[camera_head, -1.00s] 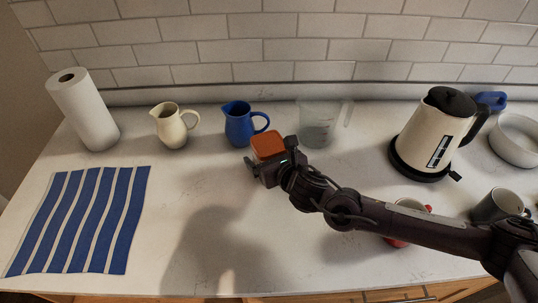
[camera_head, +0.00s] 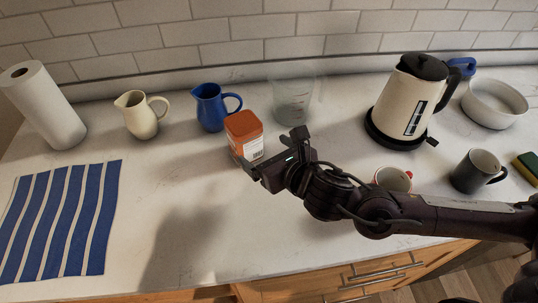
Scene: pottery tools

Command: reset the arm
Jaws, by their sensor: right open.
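My right gripper (camera_head: 275,160) is open and empty, low over the middle of the counter. My right arm (camera_head: 400,212) comes in from the right edge. My left gripper is not in view.
Behind stand a cream pitcher (camera_head: 139,118), a blue pitcher (camera_head: 210,108), a clear measuring jug (camera_head: 291,97) and a kettle (camera_head: 408,100). A red-handled mug (camera_head: 394,178) and a dark mug (camera_head: 474,171) are near my arm. A striped cloth (camera_head: 60,215) lies left; the front middle counter is clear.

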